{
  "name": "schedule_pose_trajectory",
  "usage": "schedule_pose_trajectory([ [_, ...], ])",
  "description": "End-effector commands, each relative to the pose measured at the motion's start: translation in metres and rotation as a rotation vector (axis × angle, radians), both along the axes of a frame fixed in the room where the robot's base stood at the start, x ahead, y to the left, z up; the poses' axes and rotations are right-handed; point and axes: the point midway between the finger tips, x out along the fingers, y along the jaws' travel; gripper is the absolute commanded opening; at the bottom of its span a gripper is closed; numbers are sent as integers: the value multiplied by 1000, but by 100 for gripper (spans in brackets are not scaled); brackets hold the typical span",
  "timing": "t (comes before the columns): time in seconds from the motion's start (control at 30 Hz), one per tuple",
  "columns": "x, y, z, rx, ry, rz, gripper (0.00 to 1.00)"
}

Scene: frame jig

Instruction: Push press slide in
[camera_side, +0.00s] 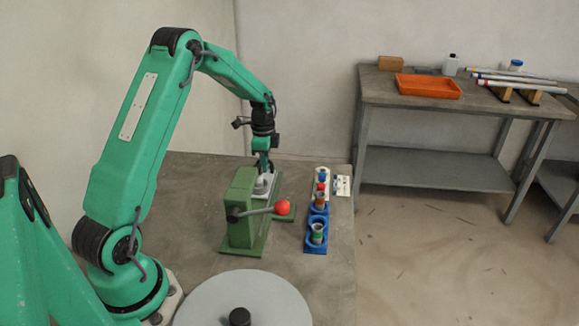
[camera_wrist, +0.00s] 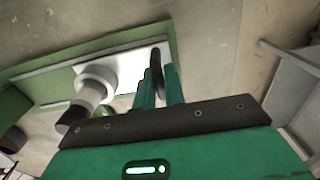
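The green press (camera_side: 243,205) stands on the table with its lever ending in a red ball (camera_side: 283,207). The slide (camera_side: 265,184) is a pale plate at the far side of the press. In the wrist view the white slide plate (camera_wrist: 128,68) sits on the green base, partly under a grey cylindrical ram (camera_wrist: 97,80). A dark upright handle (camera_wrist: 156,62) rises at the slide's outer end. My gripper (camera_side: 263,168) is down at the slide. In the wrist view its two green fingers (camera_wrist: 159,88) stand on either side of the handle, which fills the gap between them.
A blue holder (camera_side: 317,236) with small coloured parts stands right of the press. A round grey disc (camera_side: 243,300) lies at the table's front. A second bench with an orange tray (camera_side: 428,86) stands at the back right, apart from this table.

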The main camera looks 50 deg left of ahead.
Motion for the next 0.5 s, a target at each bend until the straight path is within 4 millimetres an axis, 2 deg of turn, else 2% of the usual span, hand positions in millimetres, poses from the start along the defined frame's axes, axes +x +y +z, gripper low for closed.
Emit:
schedule_pose_trajectory([
  [0.5, -5, -5, 1, 1, -1, 0, 0],
])
